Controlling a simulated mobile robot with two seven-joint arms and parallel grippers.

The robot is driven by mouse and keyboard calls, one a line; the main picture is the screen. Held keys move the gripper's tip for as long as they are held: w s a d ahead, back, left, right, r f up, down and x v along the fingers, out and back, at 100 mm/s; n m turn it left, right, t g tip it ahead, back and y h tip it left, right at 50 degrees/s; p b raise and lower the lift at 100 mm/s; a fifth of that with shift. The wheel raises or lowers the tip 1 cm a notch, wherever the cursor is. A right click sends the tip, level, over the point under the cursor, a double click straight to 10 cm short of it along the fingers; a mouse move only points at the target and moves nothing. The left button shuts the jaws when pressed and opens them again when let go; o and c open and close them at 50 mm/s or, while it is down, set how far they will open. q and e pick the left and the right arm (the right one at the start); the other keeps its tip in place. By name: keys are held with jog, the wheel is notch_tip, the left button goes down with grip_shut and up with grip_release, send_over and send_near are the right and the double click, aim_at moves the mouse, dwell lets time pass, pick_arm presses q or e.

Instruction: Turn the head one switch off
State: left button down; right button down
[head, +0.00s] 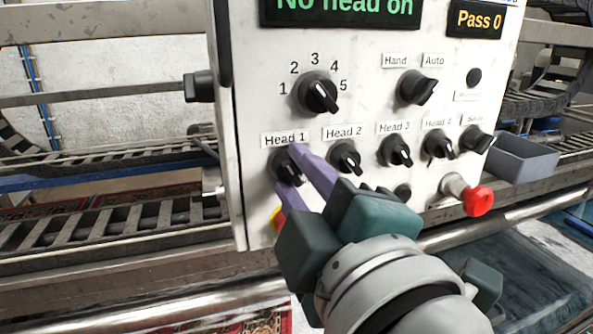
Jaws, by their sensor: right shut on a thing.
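The Head 1 switch (282,170) is a black rotary knob below the "Head 1" label (284,139) at the lower left of the white control panel (370,45). My right gripper (285,165) reaches up from the lower right. Its purple fingers are shut on the knob, one on either side, and partly hide it. The display (340,8) at the top reads "No head on" in green. My left gripper is not in view.
Similar knobs for Head 2 (345,158) and Head 3 (395,151) sit close to the right. A 1-to-5 dial (316,93) and a Hand/Auto selector (416,89) are above. A red button (478,201) sticks out at the lower right. A grey bin (522,158) is beside the panel.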

jog(key=shift+n, duration=1.1)
jog(key=c, duration=0.6)
grip_release()
jog(key=b+v, duration=0.3)
jog(key=v, duration=0.7)
jog(key=shift+r, duration=0.1)
